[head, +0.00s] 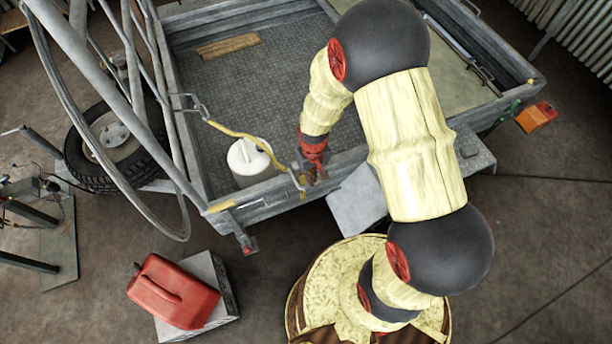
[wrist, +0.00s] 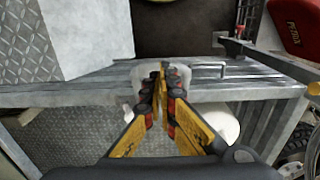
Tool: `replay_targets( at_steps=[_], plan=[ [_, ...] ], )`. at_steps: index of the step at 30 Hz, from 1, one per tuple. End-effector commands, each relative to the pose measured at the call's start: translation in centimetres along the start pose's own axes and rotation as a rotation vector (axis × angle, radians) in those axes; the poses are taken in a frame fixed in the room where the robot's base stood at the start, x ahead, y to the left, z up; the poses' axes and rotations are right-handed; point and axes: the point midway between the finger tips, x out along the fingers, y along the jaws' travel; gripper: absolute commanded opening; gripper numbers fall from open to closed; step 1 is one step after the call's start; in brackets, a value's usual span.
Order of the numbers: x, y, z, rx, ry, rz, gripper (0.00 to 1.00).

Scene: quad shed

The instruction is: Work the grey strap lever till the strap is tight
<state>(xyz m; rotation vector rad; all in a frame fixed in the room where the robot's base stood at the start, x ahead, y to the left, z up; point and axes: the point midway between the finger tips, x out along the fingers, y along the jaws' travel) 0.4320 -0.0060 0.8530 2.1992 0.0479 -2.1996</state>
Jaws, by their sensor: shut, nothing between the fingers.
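A yellow strap (head: 238,133) runs across the near left corner of the trailer bed, from a hook on the left side wall to the front wall. The grey strap lever (head: 298,178) is at its front wall end, small and partly hidden by my gripper. My gripper (head: 316,174) reaches down at the trailer's front wall, close beside the lever. In the wrist view, my gripper (wrist: 161,82) has its fingers together with nothing visible between them. Grey metal shows around the fingertips; I cannot tell whether they touch the lever. The strap's tightness is not clear.
A white container (head: 249,160) stands in the trailer bed by the front wall (head: 255,195), near my gripper. A red petrol can (head: 173,292) sits on a grey block in front. A wooden board (head: 228,46) lies farther back. A wheel (head: 112,140) is at the left.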

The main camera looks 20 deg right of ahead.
Motion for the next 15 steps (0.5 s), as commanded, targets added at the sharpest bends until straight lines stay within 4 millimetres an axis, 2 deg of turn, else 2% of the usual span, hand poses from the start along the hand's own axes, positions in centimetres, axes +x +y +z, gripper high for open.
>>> replay_targets(
  at_steps=[7,15],
  plan=[
    [0.3,0.0,0.0,0.0,0.0,0.0,0.0],
    [2.0,0.0,0.0,0.0,0.0,0.0,0.0]
  ],
)
